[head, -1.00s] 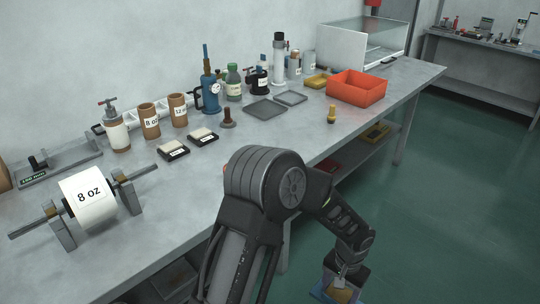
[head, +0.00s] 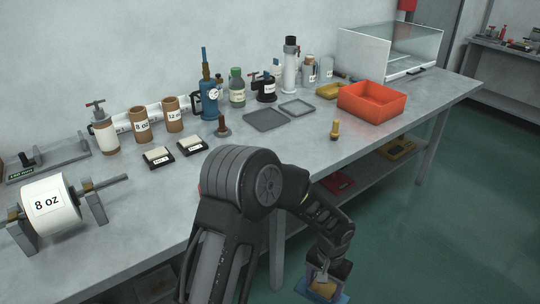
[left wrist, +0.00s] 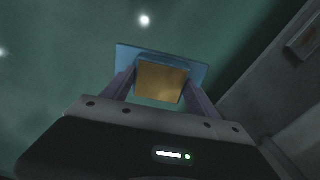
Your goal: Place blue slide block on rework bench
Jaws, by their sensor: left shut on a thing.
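My left gripper (head: 325,279) is shut on the blue slide block (head: 312,291), low at the bottom of the head view, over the floor in front of the long workbench. In the left wrist view the block is a flat blue plate (left wrist: 128,56) with a tan block (left wrist: 160,82) on it, between the two fingers of the left gripper (left wrist: 160,90). The long grey workbench (head: 290,150) runs along the wall. A second bench (head: 510,96) stands at the far right. No label shows which one is the rework bench. My right gripper is not in view.
A lower shelf (head: 365,175) holds red and yellow items. The bench's front right top is mostly clear. Green floor (head: 450,220) is open at right.

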